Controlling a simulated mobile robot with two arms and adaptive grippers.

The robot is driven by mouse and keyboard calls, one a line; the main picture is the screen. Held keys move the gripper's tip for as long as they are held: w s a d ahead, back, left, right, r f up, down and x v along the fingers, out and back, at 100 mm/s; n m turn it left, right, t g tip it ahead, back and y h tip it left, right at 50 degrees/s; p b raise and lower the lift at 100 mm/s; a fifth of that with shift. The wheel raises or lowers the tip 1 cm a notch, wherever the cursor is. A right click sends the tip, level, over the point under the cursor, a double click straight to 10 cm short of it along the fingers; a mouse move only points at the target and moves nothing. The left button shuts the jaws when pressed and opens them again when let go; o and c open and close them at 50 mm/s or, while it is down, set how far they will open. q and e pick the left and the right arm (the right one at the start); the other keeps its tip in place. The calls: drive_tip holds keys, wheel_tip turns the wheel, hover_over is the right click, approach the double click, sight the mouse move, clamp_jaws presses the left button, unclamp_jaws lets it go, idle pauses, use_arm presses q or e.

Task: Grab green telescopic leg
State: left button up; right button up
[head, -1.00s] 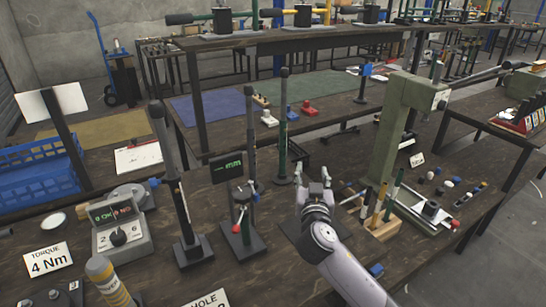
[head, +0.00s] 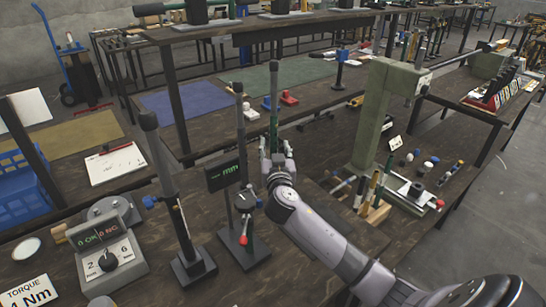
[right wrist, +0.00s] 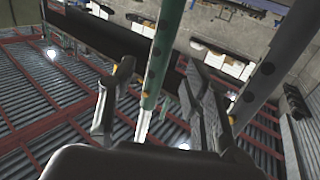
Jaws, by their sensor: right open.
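The green telescopic leg (head: 274,118) stands upright on the bench in the head view, with a dark upper tube and a green lower part. My right gripper (head: 277,150) is open at the leg's lower part, which its palm and fingers partly hide. In the right wrist view the green leg (right wrist: 163,45) runs between the two open fingers. Whether either finger touches it cannot be told. My left gripper is not in view.
A second upright leg (head: 240,130) stands just left, beside the small display stand (head: 222,172). A thicker dark post (head: 168,175) stands further left. A green press (head: 378,115) and a wooden block with tools (head: 372,210) are on the right.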

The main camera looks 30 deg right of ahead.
sight(274, 140)
drive_tip(key=x, duration=0.5)
drive_tip(key=shift+w+d, duration=0.25)
drive_tip(key=shift+c, duration=0.4)
clamp_jaws()
drive_tip(key=shift+r, duration=0.1)
idle(0.4)
